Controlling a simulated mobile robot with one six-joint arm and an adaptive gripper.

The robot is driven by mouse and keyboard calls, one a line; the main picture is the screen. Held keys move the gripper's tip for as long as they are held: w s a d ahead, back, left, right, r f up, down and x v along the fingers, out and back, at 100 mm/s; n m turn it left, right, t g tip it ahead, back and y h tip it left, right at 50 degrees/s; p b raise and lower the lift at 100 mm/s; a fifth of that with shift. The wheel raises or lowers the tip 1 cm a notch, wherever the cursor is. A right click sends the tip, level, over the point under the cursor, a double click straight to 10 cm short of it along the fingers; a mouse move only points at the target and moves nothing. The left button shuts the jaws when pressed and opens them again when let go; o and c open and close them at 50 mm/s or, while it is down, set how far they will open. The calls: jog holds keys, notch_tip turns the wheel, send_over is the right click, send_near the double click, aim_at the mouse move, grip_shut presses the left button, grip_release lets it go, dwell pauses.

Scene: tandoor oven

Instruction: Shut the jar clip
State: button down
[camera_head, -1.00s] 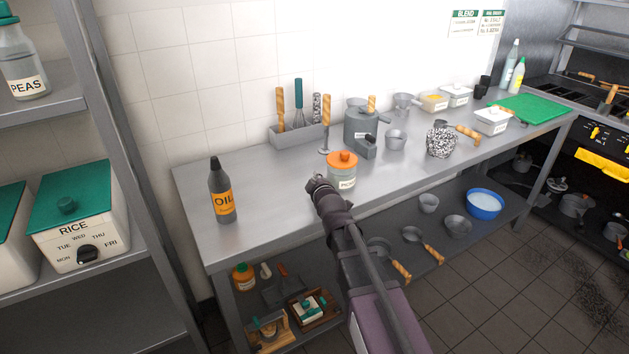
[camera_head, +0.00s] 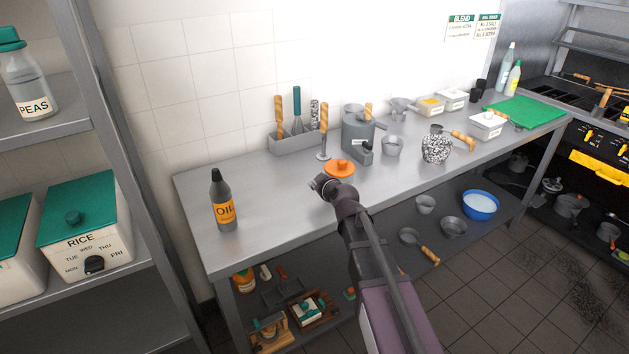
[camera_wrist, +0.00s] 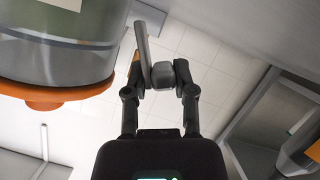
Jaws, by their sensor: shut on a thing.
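The jar's orange lid (camera_head: 340,168) shows at the front of the counter, with most of the jar hidden behind my gripper (camera_head: 324,184). In the wrist view the jar (camera_wrist: 60,45) is upside down in the picture at the upper left, its orange lid (camera_wrist: 45,98) below the glass. My gripper (camera_wrist: 162,76) is beside the jar, its fingers shut on a small grey piece. A slim grey bar (camera_wrist: 143,48) reaches up near the left fingertip. I cannot tell whether either is the jar clip. No gap at the lid is clearly visible.
An oil bottle (camera_head: 222,203) stands left on the counter (camera_head: 270,205). The counter between bottle and jar is clear.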

jog(key=shift+w+d+r+m+g+y+p, duration=0.2)
jog(key=shift+d+m+g+y+p, duration=0.15)
jog(key=shift+m, duration=0.25)
jog(key=shift+a, duration=0.1)
jog(key=c, duration=0.6)
grip_release()
jog(key=shift+o, duration=0.2)
jog(key=shift+f, duration=0.1)
jog(key=shift+s+a+f+n+t+h+b, duration=0.4)
jog(key=shift+a+f+n+t+h+b, duration=0.15)
jog(key=shift+n+b, duration=0.55)
jog(key=shift+s+a+f+n+t+h+b, duration=0.1)
jog(key=shift+f+n+t+h+b, duration=0.25)
jog(key=shift+n+b, duration=0.35)
jog(key=shift+s+a+f+n+t+h+b, duration=0.1)
jog(key=shift+a+f+n+t+b, duration=0.1)
jog(key=shift+n+t+b, duration=0.4)
jog(key=shift+s+a+f+n+t+h+b, duration=0.1)
jog(key=shift+f+n+t+h+b, duration=0.2)
jog(key=shift+n+b, duration=0.5)
